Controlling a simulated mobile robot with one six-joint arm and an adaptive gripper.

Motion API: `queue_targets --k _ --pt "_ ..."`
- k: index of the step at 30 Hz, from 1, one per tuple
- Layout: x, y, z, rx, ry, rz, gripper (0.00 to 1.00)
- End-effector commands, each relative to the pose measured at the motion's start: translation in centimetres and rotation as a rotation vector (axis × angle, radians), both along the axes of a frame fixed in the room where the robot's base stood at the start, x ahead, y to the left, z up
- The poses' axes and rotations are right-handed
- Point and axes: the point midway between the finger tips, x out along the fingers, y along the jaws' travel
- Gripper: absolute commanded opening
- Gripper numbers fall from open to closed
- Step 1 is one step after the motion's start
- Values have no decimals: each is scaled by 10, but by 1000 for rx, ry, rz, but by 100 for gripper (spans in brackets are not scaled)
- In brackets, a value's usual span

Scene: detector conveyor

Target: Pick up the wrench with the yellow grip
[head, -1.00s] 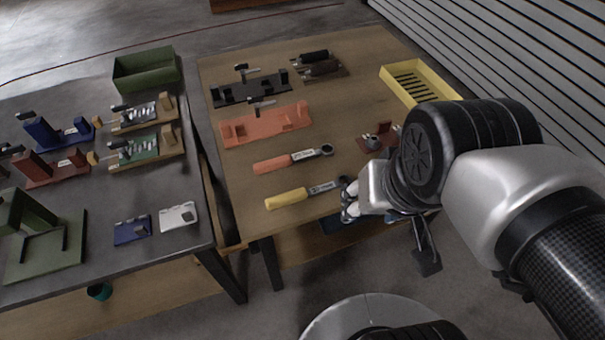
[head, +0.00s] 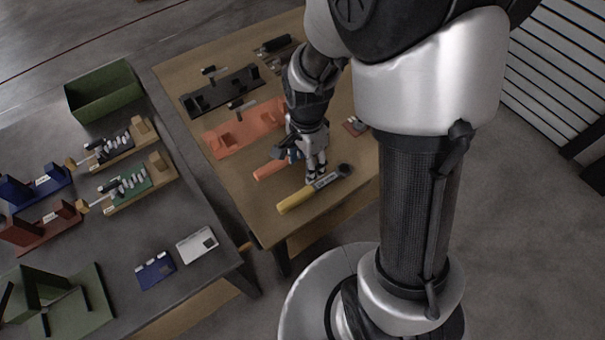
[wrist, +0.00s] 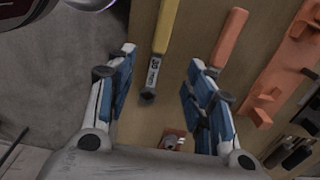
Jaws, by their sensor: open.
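The wrench with the yellow grip (head: 296,201) lies flat on the wooden table near its front edge. Its dark shaft and ring head point to the right. In the wrist view its yellow grip (wrist: 165,25) is at the top, and its dark head ends between my fingers in the picture. My gripper (head: 314,177) is open and empty, pointing down just above or beside the wrench's shaft; I cannot tell the exact height. Both blue-padded fingers of my gripper (wrist: 162,64) show in the wrist view, one on each side of the wrench.
A wrench with an orange grip (head: 268,171) lies just behind, partly hidden by my gripper; its grip shows in the wrist view (wrist: 229,38). An orange holder (head: 228,138) and a black holder (head: 215,97) stand further back. A dark table (head: 210,277) stands left.

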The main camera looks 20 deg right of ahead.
Motion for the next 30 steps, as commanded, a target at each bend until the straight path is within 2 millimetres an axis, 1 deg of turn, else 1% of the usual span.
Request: queue_targets --k 1,6,9,13,20,23,27,30 --pt "-1 0 -18 0 6 0 48" --pt "-1 0 -55 0 5 1 48" --pt "-1 0 -73 0 4 2 48" --pt "0 0 -88 -1 2 2 48" --pt "0 -1 -98 0 1 2 48" --pt "1 -2 -112 0 2 2 48" --pt "1 -4 -135 0 3 3 48" --pt "2 -4 -144 0 1 3 48"
